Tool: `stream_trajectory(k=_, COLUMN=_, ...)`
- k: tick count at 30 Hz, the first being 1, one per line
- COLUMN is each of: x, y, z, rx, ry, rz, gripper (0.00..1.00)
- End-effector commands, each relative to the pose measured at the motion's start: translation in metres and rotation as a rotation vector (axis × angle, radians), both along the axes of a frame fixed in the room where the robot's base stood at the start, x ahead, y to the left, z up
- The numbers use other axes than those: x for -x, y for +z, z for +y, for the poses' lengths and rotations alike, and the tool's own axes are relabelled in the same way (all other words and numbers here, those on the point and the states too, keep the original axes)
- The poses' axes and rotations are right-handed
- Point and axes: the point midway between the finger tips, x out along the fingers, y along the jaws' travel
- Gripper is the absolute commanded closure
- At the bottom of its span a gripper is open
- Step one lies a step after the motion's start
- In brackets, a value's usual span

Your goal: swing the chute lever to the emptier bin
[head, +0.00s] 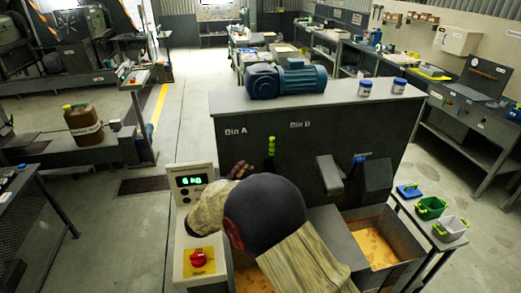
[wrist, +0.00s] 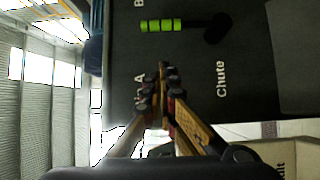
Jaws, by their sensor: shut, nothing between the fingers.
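The chute lever (head: 271,147) has a green ribbed grip and stands about upright on the dark panel, between the Bin A and Bin B labels. In the wrist view the lever (wrist: 160,25) shows its black pivot end beside the word Chute. My gripper (head: 238,169) is shut and empty, left of the lever on the Bin A side; its closed fingers also show in the wrist view (wrist: 162,88), apart from the lever. The right bin (head: 407,240) holds orange-tan material below its rim. The left bin is mostly hidden by my arm, so I cannot compare levels.
A control box with a green display (head: 190,181) and a red knob (head: 198,258) stands left of the panel. A blue motor (head: 287,79) and white-blue jars (head: 366,88) sit on top.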

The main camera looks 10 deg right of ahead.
Motion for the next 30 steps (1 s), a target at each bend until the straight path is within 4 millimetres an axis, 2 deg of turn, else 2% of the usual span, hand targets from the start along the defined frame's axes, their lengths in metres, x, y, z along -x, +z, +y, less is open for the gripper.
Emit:
stream_trajectory(k=10, x=-0.001, y=0.000, z=-0.001, rx=0.000, ry=0.001, rz=0.001, gripper=1.00)
stream_trajectory(k=14, x=-0.009, y=0.000, z=-0.006, rx=0.000, ry=0.001, rz=0.000, gripper=1.00)
stream_trajectory(k=27, x=-0.077, y=-0.001, z=-0.052, rx=0.000, ry=0.000, rz=0.000, gripper=1.00)
stream_trajectory(k=30, x=-0.086, y=0.000, z=-0.065, rx=0.000, ry=-0.001, rz=0.000, gripper=1.00)
